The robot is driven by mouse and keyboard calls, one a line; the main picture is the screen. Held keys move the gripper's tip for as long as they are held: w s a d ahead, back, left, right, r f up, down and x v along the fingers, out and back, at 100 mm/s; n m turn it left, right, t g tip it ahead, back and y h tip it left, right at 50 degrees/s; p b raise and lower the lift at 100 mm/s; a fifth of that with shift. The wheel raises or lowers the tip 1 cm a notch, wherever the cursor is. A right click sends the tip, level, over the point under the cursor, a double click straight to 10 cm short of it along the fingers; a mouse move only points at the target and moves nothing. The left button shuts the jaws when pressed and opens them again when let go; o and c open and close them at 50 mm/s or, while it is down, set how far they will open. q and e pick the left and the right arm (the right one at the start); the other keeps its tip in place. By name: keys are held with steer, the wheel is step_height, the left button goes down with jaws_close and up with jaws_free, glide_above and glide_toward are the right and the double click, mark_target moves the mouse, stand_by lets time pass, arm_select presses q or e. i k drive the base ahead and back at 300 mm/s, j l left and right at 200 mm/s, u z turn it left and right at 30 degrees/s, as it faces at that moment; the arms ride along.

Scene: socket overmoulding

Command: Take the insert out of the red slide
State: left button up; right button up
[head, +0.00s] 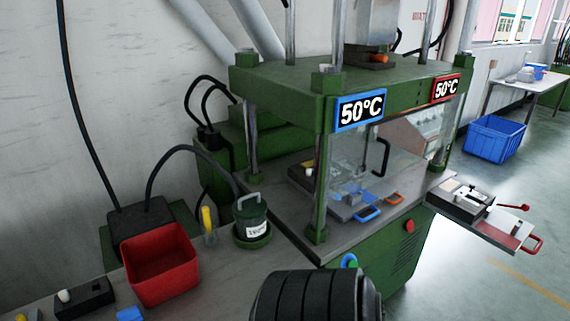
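The red slide (510,232) sticks out at the right side of the green press, with a red handle (534,244) at its outer end. A dark mould block (457,206) with pale metal parts (472,195) on top sits at its inner end. The parts are too small to tell which one is the insert. Neither of my grippers shows. A black ribbed part at the bottom middle looks like my own arm, and no fingers are visible on it.
The green press (280,75) has clear guard panels and a blue handle (368,213) inside. A red bin (160,264), a green canister (250,217) and a black block (84,297) stand on the bench at left. A blue crate (495,140) is on the floor behind. Floor right of the slide is clear.

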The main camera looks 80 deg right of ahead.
mark_target(469, 195)
steer(key=z, duration=3.75)
steer(key=i+l+z, duration=0.5)
steer(key=i+l, duration=0.25)
steer(key=i+l+z, duration=0.25)
steer(key=i, duration=0.2)
steer(key=i+l+z, duration=0.25)
steer(key=i, duration=0.2)
steer(key=i+l+u, duration=0.2)
steer(key=i, duration=0.75)
steer(key=i+u, duration=0.25)
steer(key=u, duration=0.2)
steer(key=i+l+u, duration=0.1)
steer(key=u, duration=0.3)
steer(key=i+l+u, duration=0.2)
steer(key=u, duration=0.25)
steer(key=i+l+u, duration=0.25)
steer(key=u, duration=0.2)
